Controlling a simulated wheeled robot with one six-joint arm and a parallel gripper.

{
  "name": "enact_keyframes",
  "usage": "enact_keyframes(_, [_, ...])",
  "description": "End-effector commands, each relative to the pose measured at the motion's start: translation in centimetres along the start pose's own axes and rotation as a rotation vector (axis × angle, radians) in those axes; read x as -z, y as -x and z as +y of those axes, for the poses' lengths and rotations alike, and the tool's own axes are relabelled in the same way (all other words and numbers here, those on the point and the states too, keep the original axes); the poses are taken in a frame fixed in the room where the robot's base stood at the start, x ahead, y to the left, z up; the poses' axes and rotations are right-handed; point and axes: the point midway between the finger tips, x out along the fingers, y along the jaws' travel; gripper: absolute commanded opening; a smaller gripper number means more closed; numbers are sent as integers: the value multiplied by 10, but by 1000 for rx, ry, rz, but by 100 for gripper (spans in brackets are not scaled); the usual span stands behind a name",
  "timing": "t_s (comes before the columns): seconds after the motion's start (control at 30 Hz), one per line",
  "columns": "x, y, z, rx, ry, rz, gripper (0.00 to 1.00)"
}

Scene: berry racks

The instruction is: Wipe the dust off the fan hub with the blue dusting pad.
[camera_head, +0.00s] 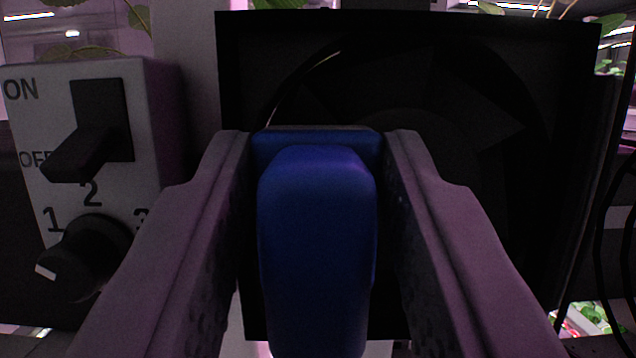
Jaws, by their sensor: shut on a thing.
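My gripper (318,145) is in the middle of the view, its two fingers shut on the blue dusting pad (316,230). The pad's rounded handle points toward me and its flat head lies at the fingertips, facing the fan. The black square fan (560,60) stands straight ahead behind the pad. The fan hub (405,125) shows only as a dim dark disc, partly hidden by the pad and the right finger. I cannot make out dust on it. I cannot tell whether the pad touches the hub.
A grey control box (155,90) stands to the left, with a black lever switch (90,145) marked ON and OFF and a black dial (85,255) marked 1, 2, 3. Dark cables (605,230) hang at the right edge. Leaves show above and at lower right.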

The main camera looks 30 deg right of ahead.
Motion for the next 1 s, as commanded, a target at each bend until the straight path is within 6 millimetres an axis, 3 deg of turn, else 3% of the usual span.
enact_keyframes(0.23, [0, 3, 0, 1, 1, -2, 14])
enact_keyframes(1.0, [22, 55, 0, 0, 0, -1, 14])
